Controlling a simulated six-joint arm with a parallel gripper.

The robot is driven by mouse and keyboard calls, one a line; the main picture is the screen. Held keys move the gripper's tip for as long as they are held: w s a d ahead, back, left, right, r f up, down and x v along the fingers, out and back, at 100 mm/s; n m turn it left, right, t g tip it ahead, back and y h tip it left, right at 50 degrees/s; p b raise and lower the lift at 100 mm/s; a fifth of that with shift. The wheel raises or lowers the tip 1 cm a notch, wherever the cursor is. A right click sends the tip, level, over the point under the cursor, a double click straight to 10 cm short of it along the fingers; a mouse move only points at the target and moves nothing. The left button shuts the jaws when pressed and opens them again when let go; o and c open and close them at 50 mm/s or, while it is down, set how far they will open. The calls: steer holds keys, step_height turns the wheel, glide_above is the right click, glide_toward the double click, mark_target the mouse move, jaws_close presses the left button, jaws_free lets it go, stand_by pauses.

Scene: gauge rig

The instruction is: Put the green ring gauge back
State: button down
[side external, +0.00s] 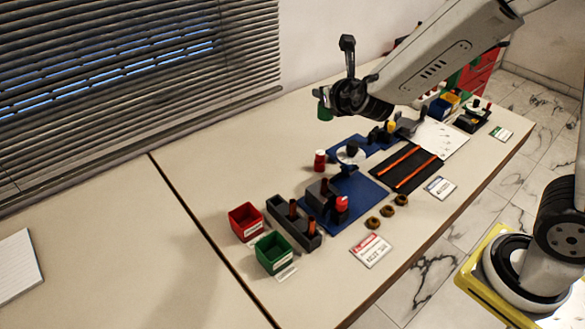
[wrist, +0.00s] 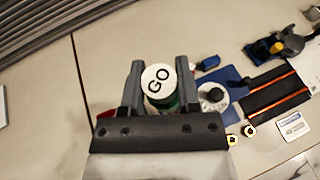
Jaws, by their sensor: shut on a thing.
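In the side view the green gauge (side external: 324,113) hangs at my gripper (side external: 325,97), high above the bench. A red-and-white gauge-like cylinder (side external: 320,160) stands on the bench near the blue fixtures.
A red bin (side external: 247,221), a green bin (side external: 272,252) and a dark rack (side external: 307,239) with orange-brown handles stand at the front. Blue fixtures (side external: 372,198), a black mat (side external: 397,177) and several brass rings (side external: 372,224) lie to the right. The left bench is mostly clear.

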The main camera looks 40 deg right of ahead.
steer(key=w+d+f+m+g+h, duration=0.2)
steer(key=w+f, duration=0.3)
steer(key=f, duration=0.5)
steer(key=w+d+f+m+g+h, duration=0.2)
steer(key=w+f, duration=0.4)
steer(key=f, duration=0.4)
steer(key=shift+w+m+g+h, duration=0.2)
steer(key=shift+m+g+h, duration=0.3)
steer(key=shift+m+h, duration=0.75)
steer(key=shift+f, duration=0.2)
steer(key=shift+f, duration=2.8)
steer(key=shift+f, duration=2.1)
steer(key=shift+f, duration=0.15)
